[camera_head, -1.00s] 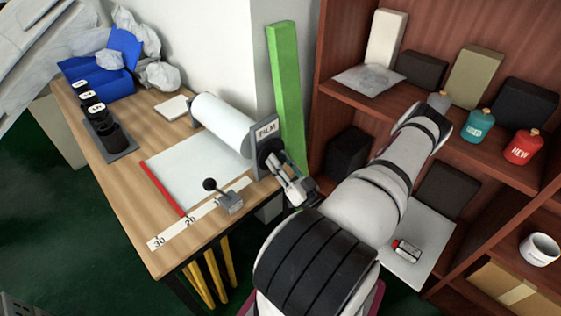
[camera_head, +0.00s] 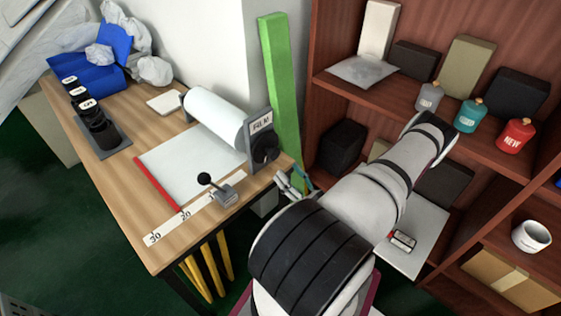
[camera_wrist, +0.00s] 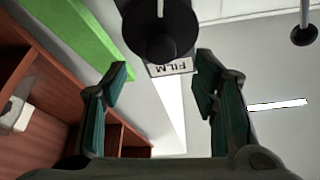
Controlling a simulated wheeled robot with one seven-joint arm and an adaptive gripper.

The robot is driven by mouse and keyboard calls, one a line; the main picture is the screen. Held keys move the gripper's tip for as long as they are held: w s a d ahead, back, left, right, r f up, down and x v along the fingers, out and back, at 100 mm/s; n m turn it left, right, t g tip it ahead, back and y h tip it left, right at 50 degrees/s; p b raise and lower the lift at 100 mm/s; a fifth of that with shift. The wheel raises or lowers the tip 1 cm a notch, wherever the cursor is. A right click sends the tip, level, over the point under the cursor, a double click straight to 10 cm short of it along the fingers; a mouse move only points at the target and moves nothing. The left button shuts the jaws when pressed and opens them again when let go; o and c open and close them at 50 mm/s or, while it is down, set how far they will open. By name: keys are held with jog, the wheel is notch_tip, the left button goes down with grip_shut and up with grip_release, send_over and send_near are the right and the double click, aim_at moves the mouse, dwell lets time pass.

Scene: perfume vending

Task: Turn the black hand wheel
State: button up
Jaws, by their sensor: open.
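The black hand wheel (camera_head: 264,149) is on the end plate labelled FILM, at the right end of the white film roll (camera_head: 213,118) on the wooden table. It shows round and dark at the top centre of the wrist view (camera_wrist: 160,36). My gripper (camera_wrist: 162,74) is open and empty, its two green-padded fingers spread on either side below the wheel. The fingers do not touch it. In the head view my gripper (camera_head: 291,185) is in front of the wheel and a little lower right, partly hidden by my arm.
A lever with a black ball knob (camera_head: 204,179) stands near the table's front edge. A green post (camera_head: 281,95) rises behind the wheel. A wooden shelf (camera_head: 360,94) with bottles and boxes is to the right, close to my arm. Black cylinders (camera_head: 93,118) stand at the table's left.

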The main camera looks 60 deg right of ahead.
jog(key=shift+v, duration=2.05)
